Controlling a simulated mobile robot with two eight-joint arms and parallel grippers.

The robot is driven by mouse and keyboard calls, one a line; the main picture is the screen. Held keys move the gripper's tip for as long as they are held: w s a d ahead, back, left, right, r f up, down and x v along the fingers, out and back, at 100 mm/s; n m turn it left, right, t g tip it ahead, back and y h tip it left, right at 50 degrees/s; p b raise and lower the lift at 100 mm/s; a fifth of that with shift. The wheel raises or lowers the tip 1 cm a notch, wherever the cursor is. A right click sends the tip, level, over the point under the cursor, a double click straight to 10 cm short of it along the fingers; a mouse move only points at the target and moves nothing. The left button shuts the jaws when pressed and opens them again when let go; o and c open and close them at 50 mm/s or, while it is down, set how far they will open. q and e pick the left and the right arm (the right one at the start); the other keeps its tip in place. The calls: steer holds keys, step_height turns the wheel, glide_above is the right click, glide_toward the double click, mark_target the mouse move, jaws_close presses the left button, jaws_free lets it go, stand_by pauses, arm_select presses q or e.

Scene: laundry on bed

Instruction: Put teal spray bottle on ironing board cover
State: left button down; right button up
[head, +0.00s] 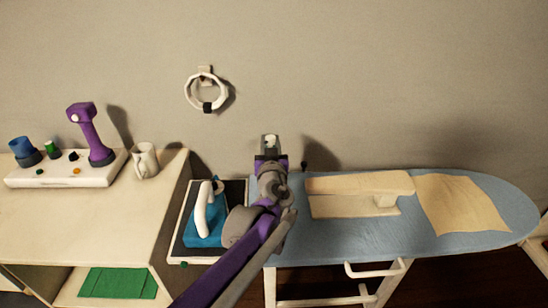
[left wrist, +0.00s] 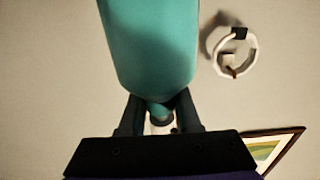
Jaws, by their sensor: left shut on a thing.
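A teal spray bottle (left wrist: 150,45) fills the upper middle of the left wrist view, with its narrow neck between the fingers of my left gripper (left wrist: 159,112). The gripper is shut on it. In the head view, my left gripper (head: 270,150) is raised in front of the wall, near the left end of the ironing board; the bottle's teal body cannot be made out there. The blue ironing board cover (head: 350,240) spans the right side. My right gripper is in neither view.
A small wooden sleeve board (head: 360,184) and a tan cloth (head: 460,205) lie on the cover. A teal iron (head: 205,226) stands on a dark rest left of the board. A desk with a mug (head: 145,160) is at left. The cover's front is clear.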

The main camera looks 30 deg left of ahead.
arm_select(q)
steer(key=shift+f+b, duration=0.4)
steer(key=shift+f, duration=1.65)
steer(key=c, duration=0.6)
jaws_free()
steer(key=shift+s+d, duration=0.1)
steer(key=shift+s, duration=0.05)
steer(key=p+v, duration=0.1)
steer(key=v, duration=1)
steer(key=shift+s+d, duration=0.25)
steer(key=shift+s, duration=0.05)
steer(key=shift+s, duration=0.1)
